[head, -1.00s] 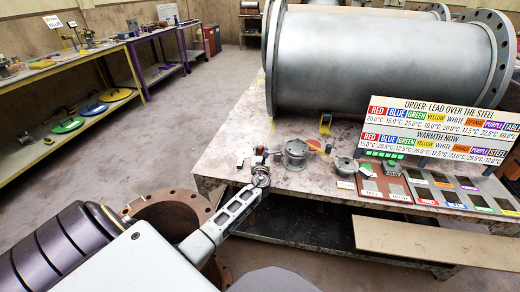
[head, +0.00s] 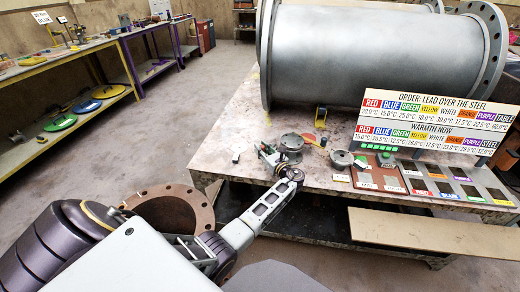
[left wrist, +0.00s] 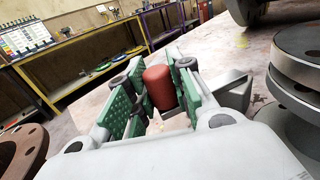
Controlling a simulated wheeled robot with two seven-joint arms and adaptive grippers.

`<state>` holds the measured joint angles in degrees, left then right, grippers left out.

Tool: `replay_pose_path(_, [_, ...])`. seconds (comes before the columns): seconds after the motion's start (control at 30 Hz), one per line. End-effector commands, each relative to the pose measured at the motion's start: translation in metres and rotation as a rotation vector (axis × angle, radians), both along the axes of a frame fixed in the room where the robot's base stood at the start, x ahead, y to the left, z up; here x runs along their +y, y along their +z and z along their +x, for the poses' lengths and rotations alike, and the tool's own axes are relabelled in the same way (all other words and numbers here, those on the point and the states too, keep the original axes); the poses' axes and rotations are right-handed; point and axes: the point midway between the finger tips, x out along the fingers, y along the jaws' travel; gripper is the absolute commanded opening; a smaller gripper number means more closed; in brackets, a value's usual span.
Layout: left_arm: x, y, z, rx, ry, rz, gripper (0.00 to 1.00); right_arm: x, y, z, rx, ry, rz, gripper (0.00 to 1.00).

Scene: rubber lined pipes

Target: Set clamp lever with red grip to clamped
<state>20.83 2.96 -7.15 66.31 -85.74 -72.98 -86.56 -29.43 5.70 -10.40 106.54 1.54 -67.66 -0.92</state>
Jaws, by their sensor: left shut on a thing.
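The red grip (left wrist: 158,88) of the clamp lever stands between the green finger pads in the left wrist view. My left gripper (left wrist: 157,95) is shut on this red grip. In the head view my left gripper (head: 270,156) is low over the front of the steel table, just left of a grey flanged spool. My right gripper is not in view.
The grey flanged spool (head: 290,146) stands close by on the right. A large steel pipe (head: 375,55) lies at the back of the table (head: 225,125). Signboards (head: 435,120) and coloured sample plates (head: 380,178) are to the right. A rusty flange (head: 170,208) is below left.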

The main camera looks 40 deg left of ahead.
Motion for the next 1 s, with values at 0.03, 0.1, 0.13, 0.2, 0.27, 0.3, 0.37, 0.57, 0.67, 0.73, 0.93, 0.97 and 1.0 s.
replay_pose_path(0.03, [-0.002, -0.001, 0.000, 0.002, 0.019, -0.001, 0.00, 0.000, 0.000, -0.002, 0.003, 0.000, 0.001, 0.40])
replay_pose_path(0.1, [-0.004, -0.001, 0.000, 0.000, 0.044, -0.001, 0.00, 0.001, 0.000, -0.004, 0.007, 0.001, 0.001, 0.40])
replay_pose_path(0.13, [-0.005, -0.001, 0.000, 0.001, 0.055, -0.001, 0.00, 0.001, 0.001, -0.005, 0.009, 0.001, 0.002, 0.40])
replay_pose_path(0.2, [-0.007, -0.001, 0.000, 0.001, 0.079, -0.001, 0.00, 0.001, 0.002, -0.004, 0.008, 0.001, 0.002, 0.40])
replay_pose_path(0.27, [-0.009, -0.001, 0.000, 0.002, 0.097, -0.001, 0.00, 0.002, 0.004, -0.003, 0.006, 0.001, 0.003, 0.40])
replay_pose_path(0.3, [-0.010, -0.001, -0.001, 0.003, 0.097, -0.001, 0.00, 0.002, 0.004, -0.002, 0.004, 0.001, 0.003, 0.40])
replay_pose_path(0.37, [-0.012, -0.001, -0.001, 0.002, 0.095, 0.000, 0.00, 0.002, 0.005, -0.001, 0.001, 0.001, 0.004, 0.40])
replay_pose_path(0.57, [-0.020, -0.001, 0.000, 0.003, 0.092, -0.001, 0.00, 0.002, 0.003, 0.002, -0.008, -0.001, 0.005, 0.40])
replay_pose_path(0.67, [-0.024, -0.001, 0.001, 0.002, 0.091, -0.001, 0.00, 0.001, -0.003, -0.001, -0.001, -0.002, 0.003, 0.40])
replay_pose_path(0.73, [-0.028, 0.000, 0.002, 0.002, 0.090, -0.001, 0.00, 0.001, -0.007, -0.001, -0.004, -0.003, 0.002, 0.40])
replay_pose_path(0.93, [-0.038, -0.001, 0.005, 0.003, 0.089, -0.002, 0.00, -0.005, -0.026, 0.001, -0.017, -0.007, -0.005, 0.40])
replay_pose_path(0.97, [-0.039, -0.001, 0.006, 0.003, 0.089, -0.002, 0.00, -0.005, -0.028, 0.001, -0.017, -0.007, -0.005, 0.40])
replay_pose_path(1.0, [-0.041, 0.000, 0.006, 0.002, 0.088, -0.002, 0.00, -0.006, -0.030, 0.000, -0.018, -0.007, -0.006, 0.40])
